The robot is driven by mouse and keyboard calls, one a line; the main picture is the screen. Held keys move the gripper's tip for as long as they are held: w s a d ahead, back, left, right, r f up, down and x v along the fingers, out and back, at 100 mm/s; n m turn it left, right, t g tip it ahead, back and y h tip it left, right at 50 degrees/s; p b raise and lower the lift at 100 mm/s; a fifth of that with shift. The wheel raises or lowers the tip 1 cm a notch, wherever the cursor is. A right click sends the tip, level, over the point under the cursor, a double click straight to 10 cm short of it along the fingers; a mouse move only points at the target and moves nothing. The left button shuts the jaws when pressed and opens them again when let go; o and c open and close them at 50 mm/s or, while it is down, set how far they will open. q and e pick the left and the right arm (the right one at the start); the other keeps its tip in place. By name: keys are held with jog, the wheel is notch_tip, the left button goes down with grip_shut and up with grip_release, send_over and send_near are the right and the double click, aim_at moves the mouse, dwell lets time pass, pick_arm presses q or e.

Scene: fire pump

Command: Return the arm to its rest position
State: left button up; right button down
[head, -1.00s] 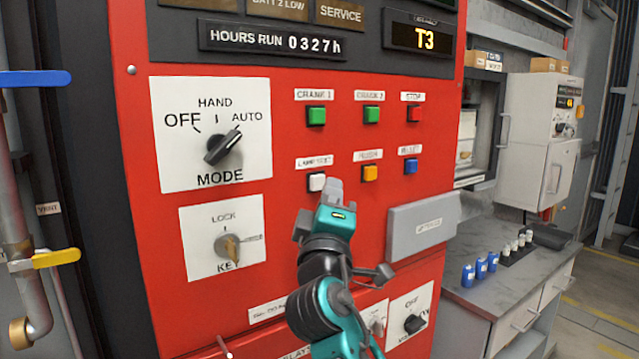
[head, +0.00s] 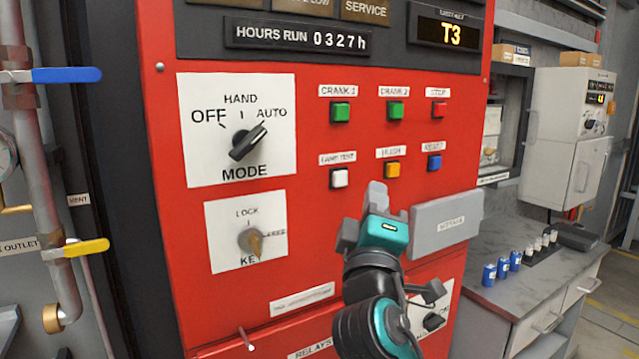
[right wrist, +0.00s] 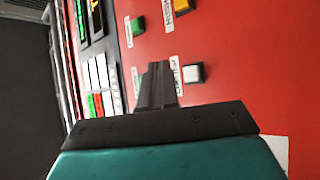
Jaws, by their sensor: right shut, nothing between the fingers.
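My right gripper (head: 376,192) is in front of the red panel (head: 320,225), just below the button rows. Its fingers are together with nothing between them. In the right wrist view the closed fingers (right wrist: 158,88) point at the panel, close to the white lamp test button (right wrist: 193,72). In the head view that white button (head: 339,178) is above and left of the fingertips and fully visible. The amber button (head: 392,170) is above the fingertips, and the blue one (head: 434,162) is to their upper right. My left gripper is not in view.
The mode knob (head: 248,142) points toward AUTO. A key (head: 254,243) sits in the switch below it. A grey box (head: 446,226) juts from the panel right of my gripper. Pipes with blue (head: 66,75) and yellow (head: 86,248) handles stand left. A workbench (head: 520,290) stands right.

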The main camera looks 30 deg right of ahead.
jog(key=a+f+g+y, duration=0.15)
jog(key=f+y, duration=0.25)
jog(key=f, duration=0.5)
jog(key=a+f+n+g+y, duration=0.1)
jog(key=a+f+y, duration=0.2)
jog(key=f, duration=0.7)
jog(key=a+f+g+y, duration=0.1)
jog(key=a+f+y, duration=0.25)
jog(key=f, duration=0.55)
jog(key=s+a+f+m+g+y, duration=0.2)
jog(key=s+f, duration=0.5)
jog(key=f, duration=0.2)
jog(key=s+a+f+m+g+y, duration=0.2)
jog(key=s+f+m+y, duration=0.1)
jog(key=s+f, duration=0.5)
jog(key=shift+s+f+m, duration=0.25)
jog(key=shift+f+m, duration=0.05)
jog(key=shift+f, duration=0.6)
jog(key=shift+d+g, duration=0.1)
jog(key=shift+g, duration=0.15)
